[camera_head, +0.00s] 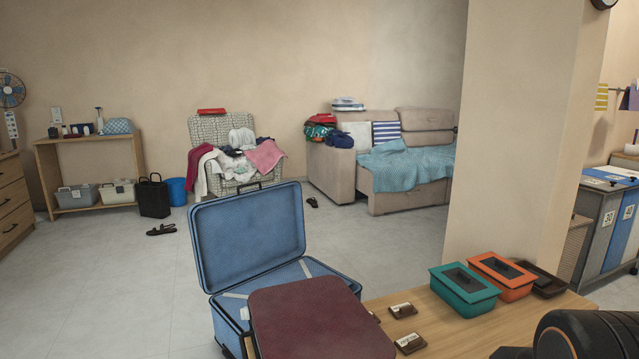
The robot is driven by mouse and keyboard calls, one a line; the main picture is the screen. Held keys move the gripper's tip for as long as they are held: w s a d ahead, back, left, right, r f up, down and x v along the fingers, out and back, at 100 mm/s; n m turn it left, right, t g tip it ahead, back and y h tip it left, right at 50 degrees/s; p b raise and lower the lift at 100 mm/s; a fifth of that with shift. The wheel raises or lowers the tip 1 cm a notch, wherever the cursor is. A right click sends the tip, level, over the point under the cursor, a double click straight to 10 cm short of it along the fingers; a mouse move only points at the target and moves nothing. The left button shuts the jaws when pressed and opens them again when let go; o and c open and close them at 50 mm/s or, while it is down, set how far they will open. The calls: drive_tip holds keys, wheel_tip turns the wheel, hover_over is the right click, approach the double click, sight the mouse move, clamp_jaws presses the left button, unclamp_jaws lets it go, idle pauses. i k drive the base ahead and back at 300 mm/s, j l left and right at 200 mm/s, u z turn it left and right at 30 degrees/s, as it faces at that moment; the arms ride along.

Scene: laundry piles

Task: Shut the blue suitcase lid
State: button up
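The blue suitcase (225,316) stands open at the lower middle of the head view. Its blue lid (248,238) is raised and leans back, with its inner side facing me. The base shows a light blue inside with pale straps. A maroon suitcase or panel (318,318) in front hides much of the base's near right part. Dark parts of my arm show at the bottom right corner, well to the right of the suitcase. My gripper's fingers are not visible in this view.
A wooden table (450,330) right of the suitcase holds a teal box (464,290), an orange box (502,275), a dark tray (541,281) and small brown items. A wall pillar (515,140) rises behind. Open floor (130,270) lies left; a clothes-covered armchair (222,185) stands behind.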

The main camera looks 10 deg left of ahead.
sight(237, 238)
drive_tip(key=k+j, duration=0.1)
drive_tip(key=j, duration=0.9)
drive_tip(key=k+j, duration=0.15)
drive_tip(key=j, duration=1.6)
drive_tip(key=i+j, duration=0.1)
drive_tip(key=j, duration=0.7)
drive_tip(key=i+j, duration=0.1)
drive_tip(key=j, duration=0.3)
drive_tip(key=i+j, duration=0.15)
drive_tip(key=j, duration=0.2)
drive_tip(key=i+j, duration=0.2)
drive_tip(key=j, duration=0.2)
drive_tip(key=i+j, duration=0.2)
drive_tip(key=j, duration=0.15)
drive_tip(key=i+j, duration=0.65)
drive_tip(key=i+j+u, duration=0.05)
